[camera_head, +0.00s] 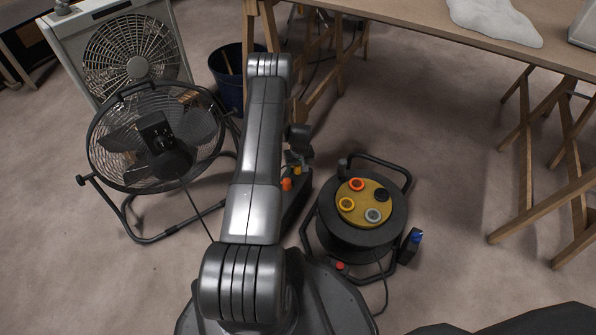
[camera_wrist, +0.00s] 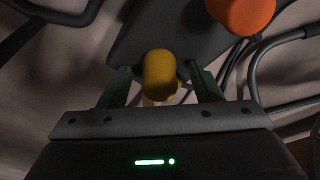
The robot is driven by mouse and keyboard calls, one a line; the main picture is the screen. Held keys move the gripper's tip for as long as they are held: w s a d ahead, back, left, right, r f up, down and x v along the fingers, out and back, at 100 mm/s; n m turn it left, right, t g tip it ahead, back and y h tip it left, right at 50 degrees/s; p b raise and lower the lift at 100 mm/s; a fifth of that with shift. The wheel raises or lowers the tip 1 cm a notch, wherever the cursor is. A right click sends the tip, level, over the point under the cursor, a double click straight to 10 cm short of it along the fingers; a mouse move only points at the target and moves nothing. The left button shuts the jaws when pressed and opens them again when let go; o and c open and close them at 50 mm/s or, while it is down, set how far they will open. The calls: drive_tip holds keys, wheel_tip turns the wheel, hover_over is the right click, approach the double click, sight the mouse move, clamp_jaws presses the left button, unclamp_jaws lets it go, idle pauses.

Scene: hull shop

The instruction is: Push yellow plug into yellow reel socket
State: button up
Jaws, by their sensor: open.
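The cable reel (camera_head: 360,240) stands on the floor right of my arm. Its tan top has orange, black, grey and yellow sockets; the yellow socket (camera_head: 347,204) is at the left and looks empty. The yellow plug (camera_wrist: 159,74) is between my gripper's two fingers in the wrist view, with gaps on both sides. In the head view only a small part of the yellow plug (camera_head: 297,170) shows, below my gripper (camera_head: 299,158). My gripper (camera_wrist: 161,80) is open around the plug. The plug's lower part is hidden.
An orange plug (camera_head: 287,184) stands close beside the yellow one on a dark block (camera_head: 294,210). A blue-ended plug (camera_head: 415,238) and a red plug (camera_head: 340,266) are near the reel's base. Fans (camera_head: 155,140), a bucket (camera_head: 229,80) and a trestle table (camera_head: 450,30) stand around.

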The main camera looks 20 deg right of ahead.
drive_tip(key=shift+f, duration=0.1)
drive_tip(key=c, duration=1)
wheel_tip(320, 180, up, 10)
drive_tip(key=p, duration=0.3)
drive_tip(key=shift+p, duration=0.3)
drive_tip(key=shift+w, duration=0.1)
